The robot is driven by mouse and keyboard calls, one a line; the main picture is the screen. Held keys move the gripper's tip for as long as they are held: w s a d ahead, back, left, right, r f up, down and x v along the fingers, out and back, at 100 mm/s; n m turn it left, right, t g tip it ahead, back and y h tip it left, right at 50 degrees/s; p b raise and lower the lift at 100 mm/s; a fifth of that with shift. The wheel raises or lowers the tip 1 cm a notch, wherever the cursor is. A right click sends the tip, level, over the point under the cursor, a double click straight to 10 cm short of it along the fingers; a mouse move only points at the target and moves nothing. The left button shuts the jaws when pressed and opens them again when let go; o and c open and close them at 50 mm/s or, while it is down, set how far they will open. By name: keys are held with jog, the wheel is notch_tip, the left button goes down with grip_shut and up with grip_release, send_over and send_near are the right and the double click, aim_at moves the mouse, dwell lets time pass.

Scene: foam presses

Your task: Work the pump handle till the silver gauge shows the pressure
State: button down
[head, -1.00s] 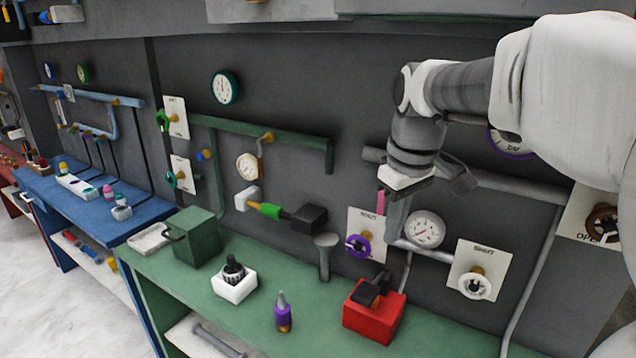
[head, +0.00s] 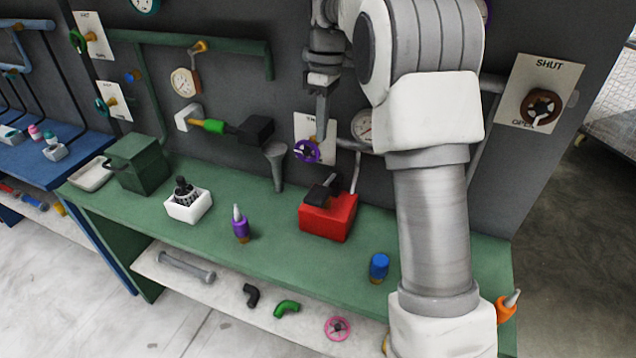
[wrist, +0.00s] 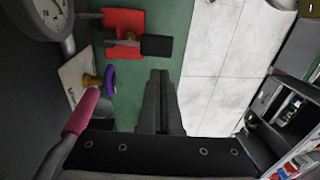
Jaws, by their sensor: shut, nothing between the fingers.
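The silver gauge (head: 362,126) is on the dark wall, partly hidden behind my arm; its dial also shows at the top left of the wrist view (wrist: 47,14). The needle cannot be read clearly. A red box (head: 326,222) with a black handle (head: 320,192) stands on the green bench. In the wrist view the red box (wrist: 123,22) and its black handle (wrist: 157,45) lie beyond my fingertips. My gripper (wrist: 160,76) is shut and empty, pointing down. A pink grip (wrist: 80,112) is left of my fingers, apart from them.
A purple valve wheel (head: 307,150) is on the wall beside the gauge. A grey funnel (head: 276,165), a purple bottle (head: 240,224), a white box (head: 188,205) and a blue-capped item (head: 379,266) stand on the green bench (head: 280,240). A brown valve (head: 541,106) is at right.

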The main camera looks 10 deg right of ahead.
aim_at(318, 194)
jog(key=f, duration=0.4)
jog(key=s+f, duration=0.1)
jog(key=f, duration=0.4)
jog(key=a+f, duration=0.1)
jog(key=f, duration=0.4)
jog(key=shift+s+p, duration=0.3)
